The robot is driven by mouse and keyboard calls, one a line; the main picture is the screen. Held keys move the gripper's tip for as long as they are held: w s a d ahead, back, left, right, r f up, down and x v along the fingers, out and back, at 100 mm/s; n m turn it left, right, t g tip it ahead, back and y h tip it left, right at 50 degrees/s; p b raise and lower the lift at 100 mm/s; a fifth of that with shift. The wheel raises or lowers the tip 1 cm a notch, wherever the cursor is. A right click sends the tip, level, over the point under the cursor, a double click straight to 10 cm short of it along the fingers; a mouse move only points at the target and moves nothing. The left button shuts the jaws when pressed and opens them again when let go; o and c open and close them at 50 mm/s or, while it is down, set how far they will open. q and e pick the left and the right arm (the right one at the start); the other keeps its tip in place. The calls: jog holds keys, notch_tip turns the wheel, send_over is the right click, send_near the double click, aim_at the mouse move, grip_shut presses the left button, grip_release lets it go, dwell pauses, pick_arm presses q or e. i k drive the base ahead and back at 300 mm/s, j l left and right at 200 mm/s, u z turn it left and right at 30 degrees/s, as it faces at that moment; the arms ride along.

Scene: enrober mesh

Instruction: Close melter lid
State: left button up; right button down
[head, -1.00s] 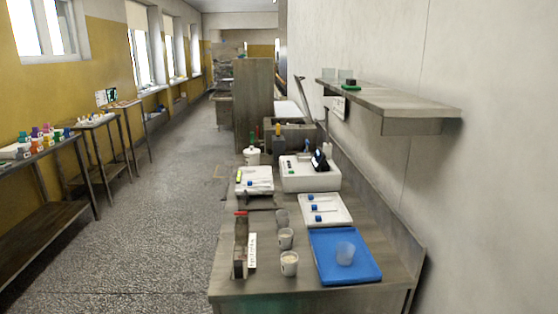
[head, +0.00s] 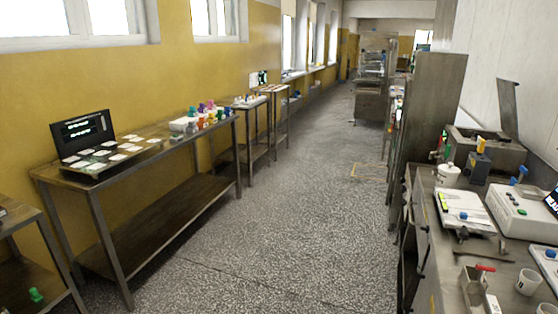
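A grey metal box with an open top (head: 487,150) stands at the far end of the right-hand counter. A thin grey panel (head: 508,108) stands raised and tilted at its back right edge. It looks like the melter with its lid up, but I cannot be sure from this distance. Neither of my grippers is in view.
The right-hand counter (head: 440,230) also holds a white lidded pot (head: 447,175), a white device (head: 525,212) and cups. A tall grey cabinet panel (head: 428,110) stands beyond. A long table with a laptop (head: 84,140) lines the left wall. The speckled floor (head: 270,235) between is clear.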

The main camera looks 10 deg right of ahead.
aim_at(506, 89)
jog(key=i+j, duration=0.15)
jog(key=i, duration=0.2)
jog(key=i+j, duration=0.15)
jog(key=i, duration=0.25)
jog(key=i+j+z, duration=0.1)
jog(key=i, duration=0.25)
jog(key=i+l+z, duration=0.15)
jog(key=i+z, duration=0.3)
jog(key=i, duration=0.35)
jog(key=i+j+z, duration=0.15)
jog(key=i+z, duration=0.3)
jog(key=i, duration=0.35)
jog(key=i+z, duration=0.1)
jog(key=i, duration=0.6)
jog(key=i+j+z, duration=0.1)
jog(key=i, duration=0.6)
jog(key=i+j+z, duration=0.1)
jog(key=i+j, duration=0.15)
jog(key=i, duration=0.45)
